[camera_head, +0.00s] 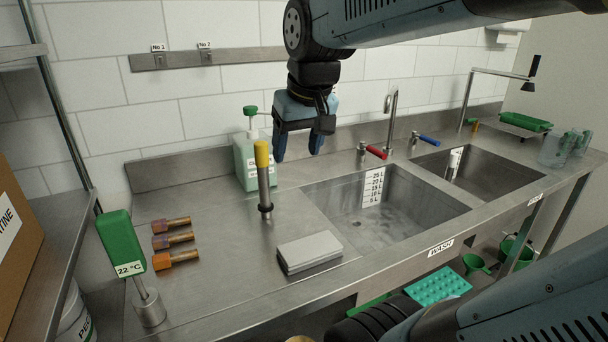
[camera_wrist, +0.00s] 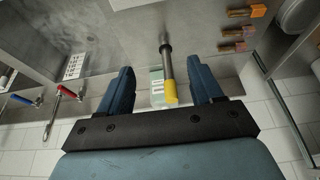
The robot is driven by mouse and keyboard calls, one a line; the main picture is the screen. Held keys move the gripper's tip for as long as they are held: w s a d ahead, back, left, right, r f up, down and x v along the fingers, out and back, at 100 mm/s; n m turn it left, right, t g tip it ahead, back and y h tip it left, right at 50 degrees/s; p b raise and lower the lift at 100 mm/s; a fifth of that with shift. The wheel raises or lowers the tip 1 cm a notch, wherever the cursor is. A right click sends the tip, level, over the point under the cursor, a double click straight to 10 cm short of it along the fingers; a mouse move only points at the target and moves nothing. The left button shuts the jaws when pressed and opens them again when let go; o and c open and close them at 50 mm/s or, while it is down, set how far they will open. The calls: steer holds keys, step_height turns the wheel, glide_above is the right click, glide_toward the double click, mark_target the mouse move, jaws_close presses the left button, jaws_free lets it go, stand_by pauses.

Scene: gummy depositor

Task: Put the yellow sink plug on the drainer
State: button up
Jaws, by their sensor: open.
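The yellow sink plug (camera_head: 263,178) is an upright steel tube with a yellow top and a dark ring near its foot. It stands on the flat steel worktop (camera_head: 215,285) left of the wash sink. No part is labelled as the drainer. My gripper (camera_head: 298,150) is open and empty, pointing down, to the right of the plug's yellow top in the head view and apart from it. In the wrist view the plug (camera_wrist: 167,67) appears in the gap between the fingers of my gripper (camera_wrist: 166,78), with its yellow end towards the palm.
A pump bottle (camera_head: 250,158) stands behind the plug. A grey block (camera_head: 308,252) lies in front. Several coloured-ended pieces (camera_head: 174,240) and a green thermometer (camera_head: 122,243) are at left.

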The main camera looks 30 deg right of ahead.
steer(key=s+f+t, duration=0.1)
steer(key=s+f, duration=0.2)
steer(key=s, duration=0.2)
steer(key=shift+s+a+f, duration=0.2)
steer(key=shift+s+f, duration=0.1)
steer(key=shift+s, duration=0.05)
